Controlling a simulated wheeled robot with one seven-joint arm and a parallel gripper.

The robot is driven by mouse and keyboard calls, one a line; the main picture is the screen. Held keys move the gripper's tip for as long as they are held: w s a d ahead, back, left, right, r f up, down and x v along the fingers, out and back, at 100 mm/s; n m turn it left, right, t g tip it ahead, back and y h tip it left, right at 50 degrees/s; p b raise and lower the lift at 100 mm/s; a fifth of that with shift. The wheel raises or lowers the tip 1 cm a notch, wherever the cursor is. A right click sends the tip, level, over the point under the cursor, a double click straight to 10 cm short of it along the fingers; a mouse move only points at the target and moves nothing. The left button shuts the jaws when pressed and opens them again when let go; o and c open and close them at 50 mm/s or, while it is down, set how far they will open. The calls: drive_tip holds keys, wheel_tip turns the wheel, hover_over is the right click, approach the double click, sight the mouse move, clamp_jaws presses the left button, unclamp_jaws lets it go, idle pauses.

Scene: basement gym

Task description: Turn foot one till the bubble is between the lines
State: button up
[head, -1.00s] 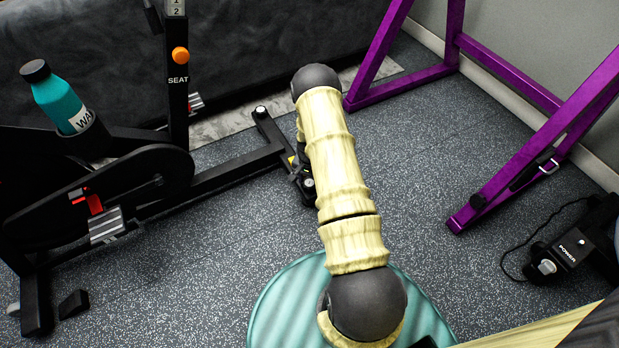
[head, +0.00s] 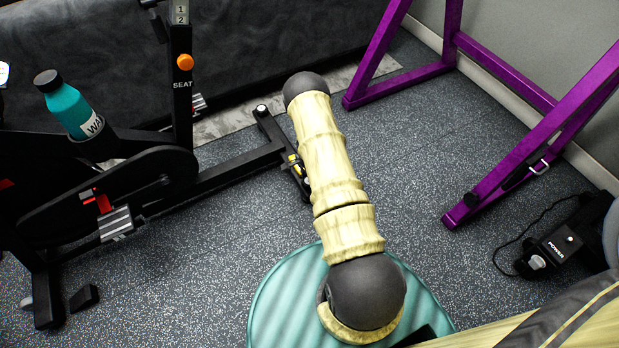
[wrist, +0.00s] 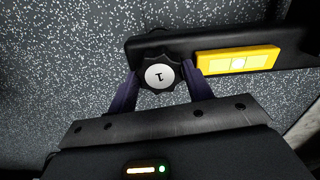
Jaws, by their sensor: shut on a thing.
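Foot one, a black lobed knob with a white cap marked 1 (wrist: 160,76), is at the end of the exercise bike's black foot bar (wrist: 150,45) in the wrist view. My gripper (wrist: 162,84) is shut on it, one purple finger on each side. The yellow level (wrist: 207,64) lies on the bar just right of the knob. Its window has a pale, bright patch near the middle; I cannot tell the lines or the bubble's exact place. In the head view, the yellow level (head: 293,160) shows beside my arm, which hides my gripper and the knob.
The bike frame (head: 230,172) with a teal bottle (head: 72,106) stands at left. A purple rack (head: 540,130) stands at right, near a black box marked POWER (head: 556,248) with a cable. Speckled floor (head: 420,165) is clear between bike and rack.

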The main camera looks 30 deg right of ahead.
drive_tip(key=o, duration=1)
drive_tip(key=shift+c, duration=0.2)
drive_tip(key=shift+w, duration=0.1)
drive_tip(key=n+b, duration=0.1)
drive_tip(key=n, duration=0.1)
drive_tip(key=n+b, duration=0.2)
drive_tip(key=shift+w+a+f+b, duration=0.1)
drive_tip(key=shift+a+f+b, duration=0.1)
drive_tip(key=shift+b, duration=0.1)
drive_tip(key=n+b, duration=0.4)
drive_tip(key=shift+d, duration=0.15)
drive_tip(key=a+r+n+p, duration=0.1)
drive_tip(key=r+p, duration=0.6)
drive_tip(key=r, duration=0.8)
drive_tip(key=s+a+r+p, duration=0.1)
drive_tip(key=a+r+p, duration=0.1)
drive_tip(key=r+p, duration=0.6)
drive_tip(key=shift+s+a+r+n+t, duration=0.15)
drive_tip(key=shift+s+r+n+t, duration=0.2)
drive_tip(key=shift+r, duration=3.55)
